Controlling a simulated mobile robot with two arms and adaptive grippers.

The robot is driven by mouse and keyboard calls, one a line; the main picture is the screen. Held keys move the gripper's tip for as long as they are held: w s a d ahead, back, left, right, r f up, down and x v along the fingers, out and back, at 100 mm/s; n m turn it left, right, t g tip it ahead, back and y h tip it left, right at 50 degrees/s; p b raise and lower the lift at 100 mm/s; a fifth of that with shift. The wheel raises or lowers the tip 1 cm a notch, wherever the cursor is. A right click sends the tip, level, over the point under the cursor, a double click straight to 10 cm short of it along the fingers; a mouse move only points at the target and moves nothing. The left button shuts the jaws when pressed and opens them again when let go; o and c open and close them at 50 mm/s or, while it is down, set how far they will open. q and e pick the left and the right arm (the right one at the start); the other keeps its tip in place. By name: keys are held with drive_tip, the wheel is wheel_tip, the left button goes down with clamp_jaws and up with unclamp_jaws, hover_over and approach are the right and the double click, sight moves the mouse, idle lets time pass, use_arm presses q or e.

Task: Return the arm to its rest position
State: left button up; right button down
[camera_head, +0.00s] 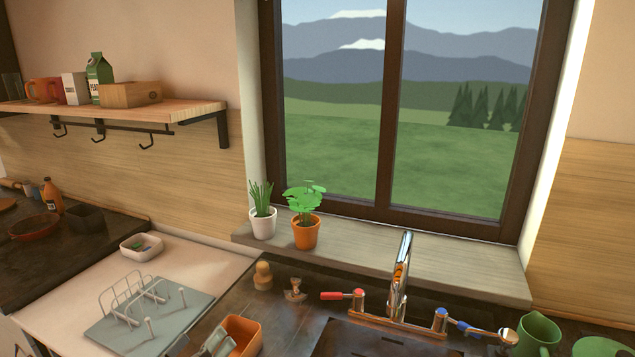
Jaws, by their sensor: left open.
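The rest of my left arm is below the picture. My right gripper is not in view.
A dish rack (125,318) stands left of the container. A tap (399,275) with red and blue handles rises at the sink. Two potted plants, in white (263,224) and orange (306,234) pots, stand on the sill. A green mug (538,335) is right.

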use_arm(q)
drive_tip(key=s+a+r+n+t+y, duration=0.35)
drive_tip(key=r+n+y, duration=0.2)
drive_tip(key=n, duration=0.55)
drive_tip(key=s+a+f+n+g+y, duration=0.3)
drive_tip(key=a+f+n+g+y, duration=0.45)
drive_tip(key=n, duration=0.75)
drive_tip(key=s+d+f+n+g+h, duration=0.25)
drive_tip(key=s+f+n+g, duration=0.4)
drive_tip(key=f, duration=0.65)
drive_tip(key=s+d+f+g+h, duration=0.4)
drive_tip(key=s+d+f, duration=0.2)
drive_tip(key=s+d, duration=0.45)
drive_tip(key=s+f+g+b, duration=0.1)
drive_tip(key=s+f, duration=0.1)
drive_tip(key=f, duration=1.3)
drive_tip(key=s+f+b, duration=0.1)
drive_tip(key=s+f, duration=0.1)
drive_tip(key=f, duration=1.3)
drive_tip(key=s+a+f+g+b, duration=0.1)
drive_tip(key=s+a+f, duration=0.2)
drive_tip(key=s+f, duration=1.2)
drive_tip(key=shift+s+a+f+m, duration=0.2)
drive_tip(key=shift+s+a+m, duration=0.2)
drive_tip(key=shift+s+m, duration=0.05)
drive_tip(key=shift+g, duration=0.25)
